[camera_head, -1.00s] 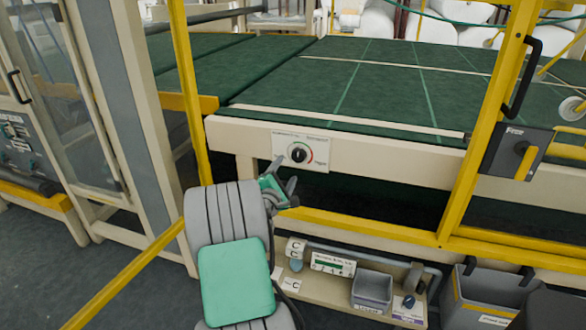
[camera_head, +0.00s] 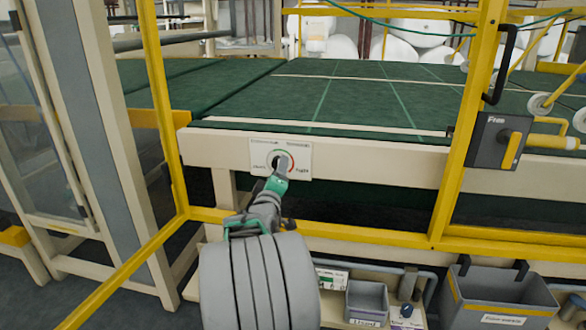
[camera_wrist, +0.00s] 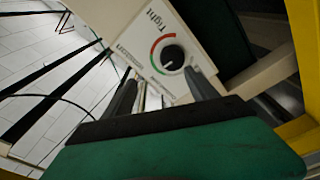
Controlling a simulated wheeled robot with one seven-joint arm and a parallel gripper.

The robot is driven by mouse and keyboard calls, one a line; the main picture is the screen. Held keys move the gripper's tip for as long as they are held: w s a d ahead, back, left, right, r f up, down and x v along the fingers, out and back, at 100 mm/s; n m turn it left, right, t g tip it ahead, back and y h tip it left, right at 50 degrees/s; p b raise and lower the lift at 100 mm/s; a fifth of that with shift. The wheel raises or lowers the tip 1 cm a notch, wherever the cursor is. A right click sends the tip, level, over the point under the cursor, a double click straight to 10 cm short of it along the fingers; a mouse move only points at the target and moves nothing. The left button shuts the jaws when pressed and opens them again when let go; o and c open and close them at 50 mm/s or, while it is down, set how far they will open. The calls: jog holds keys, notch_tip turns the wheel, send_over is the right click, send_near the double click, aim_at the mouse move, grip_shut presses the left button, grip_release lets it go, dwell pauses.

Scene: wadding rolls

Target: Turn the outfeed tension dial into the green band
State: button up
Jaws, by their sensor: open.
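The outfeed tension dial (camera_head: 276,160) is a black knob with a white mark on a white plate (camera_head: 300,160), fixed to the cream beam of the conveyor. A green and red arc runs around it. My gripper (camera_head: 282,166) is in front of the plate and covers part of the dial in the head view. In the wrist view my gripper (camera_wrist: 160,88) is open, its two fingers apart and pointing toward the plate. The dial lies beyond the fingertips; contact cannot be told.
A yellow guard frame (camera_head: 456,130) stands around the opening, with a lower rail (camera_head: 350,227) below the beam. A grey switch box (camera_head: 496,140) sits at the right. A grey bin (camera_head: 495,300) and a smaller bin (camera_head: 367,302) stand below. The green belt (camera_head: 350,95) is clear.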

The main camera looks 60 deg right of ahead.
jog(key=w+d+f+m+b, duration=0.1)
jog(key=w+d+m, duration=0.3)
jog(key=d+m, duration=0.2)
jog(key=shift+d+f+m+y, duration=0.3)
jog(key=shift+d+f+m, duration=0.1)
jog(key=shift+m, duration=0.6)
jog(key=shift+w+a, duration=0.1)
jog(key=c, duration=1.4)
jog(key=shift+o, duration=0.2)
jog(key=shift+m+b, duration=0.3)
jog(key=shift+b, duration=0.45)
